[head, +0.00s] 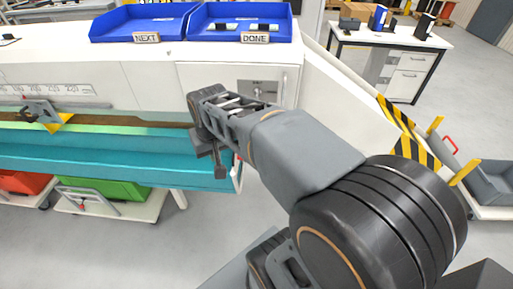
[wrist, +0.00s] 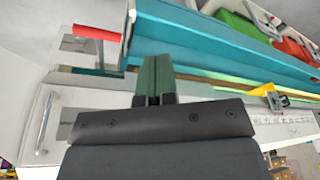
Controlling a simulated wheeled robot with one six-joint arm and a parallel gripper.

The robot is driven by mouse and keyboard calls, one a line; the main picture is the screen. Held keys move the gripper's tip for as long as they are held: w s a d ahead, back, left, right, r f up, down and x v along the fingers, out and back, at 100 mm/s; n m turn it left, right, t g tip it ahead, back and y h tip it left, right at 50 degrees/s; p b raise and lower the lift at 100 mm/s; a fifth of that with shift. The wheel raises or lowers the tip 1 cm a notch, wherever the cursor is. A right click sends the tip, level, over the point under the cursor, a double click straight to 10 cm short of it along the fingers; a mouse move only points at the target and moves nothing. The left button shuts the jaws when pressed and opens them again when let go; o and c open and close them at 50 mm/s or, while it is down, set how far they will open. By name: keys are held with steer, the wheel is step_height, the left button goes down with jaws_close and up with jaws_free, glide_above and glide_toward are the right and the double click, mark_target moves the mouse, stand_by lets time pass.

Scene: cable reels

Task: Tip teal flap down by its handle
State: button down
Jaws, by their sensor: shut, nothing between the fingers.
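The teal flap (head: 110,152) is a long panel along the front of the white bench at the left in the head view. It also runs across the top of the wrist view (wrist: 200,42).
Blue bins marked NEXT (head: 140,20) and DONE (head: 240,20) stand on the bench top. A grey clamp with a yellow piece (head: 45,115) sits by the scale. Green (head: 100,190) and red crates are below. Striped guards (head: 405,130) stand right.

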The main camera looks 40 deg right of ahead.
steer(key=w+d+f+m+g+b, duration=0.1)
steer(key=w+d+f+m, duration=0.15)
steer(key=w+d, duration=0.45)
steer(key=w+d+f+m+g+b, duration=0.1)
steer(key=w+d+m, duration=0.25)
steer(key=d, duration=0.75)
steer(key=shift+s+a+f, duration=0.25)
steer(key=shift+f, duration=1.9)
steer(key=shift+s+a+f, duration=0.25)
steer(key=shift+a+f, duration=0.05)
steer(key=shift+f, duration=1.9)
steer(key=shift+s+a+f, duration=0.25)
steer(key=shift+f, duration=1.9)
steer(key=shift+f, duration=0.1)
